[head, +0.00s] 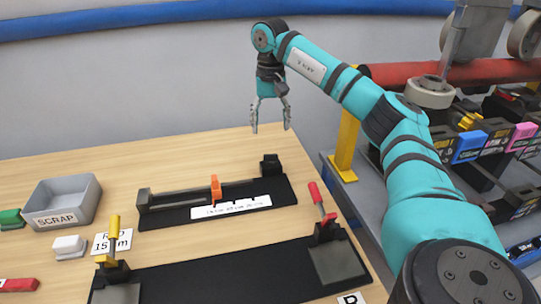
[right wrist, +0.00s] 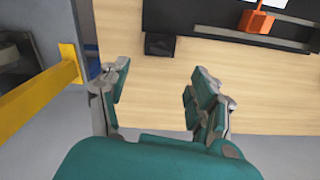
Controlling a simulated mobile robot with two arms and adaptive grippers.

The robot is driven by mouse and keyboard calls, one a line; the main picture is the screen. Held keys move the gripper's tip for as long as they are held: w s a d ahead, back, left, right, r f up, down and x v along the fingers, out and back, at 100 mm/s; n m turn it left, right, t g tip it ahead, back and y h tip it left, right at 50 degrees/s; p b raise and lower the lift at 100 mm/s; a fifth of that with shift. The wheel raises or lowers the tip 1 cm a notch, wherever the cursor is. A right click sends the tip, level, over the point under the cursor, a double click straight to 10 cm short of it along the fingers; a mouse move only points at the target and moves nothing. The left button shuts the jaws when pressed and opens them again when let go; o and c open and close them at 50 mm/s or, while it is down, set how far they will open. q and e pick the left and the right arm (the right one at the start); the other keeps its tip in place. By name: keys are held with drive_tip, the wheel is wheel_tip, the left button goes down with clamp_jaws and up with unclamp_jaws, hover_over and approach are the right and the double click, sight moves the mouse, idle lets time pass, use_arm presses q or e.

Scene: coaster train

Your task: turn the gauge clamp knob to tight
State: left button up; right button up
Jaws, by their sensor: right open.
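The gauge is a black plate (head: 160,216) with a dark rail, lying on the wooden table; it also shows in the right wrist view (right wrist: 205,17). An orange upright piece (head: 216,189), which looks like the clamp knob, stands on its rail; it also shows in the right wrist view (right wrist: 256,21). Whether it is tight or loose I cannot tell. My right gripper (head: 270,126) is open and empty, pointing down above the table's back edge, behind and to the right of the orange piece. It also shows open in the right wrist view (right wrist: 160,75). My left gripper is not in view.
A black end block (head: 270,164) stands at the gauge's right end. Yellow (head: 114,228) and red (head: 317,195) lever handles rise in front. A grey scrap bin (head: 80,213) stands at left. A yellow post (head: 346,150) and a machine with coloured bins (head: 468,146) stand at right.

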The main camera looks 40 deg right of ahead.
sight(271, 155)
wheel_tip(271, 155, down, 10)
drive_tip(key=shift+s+f, duration=0.1)
idle(0.4)
drive_tip(key=c, duration=1.2)
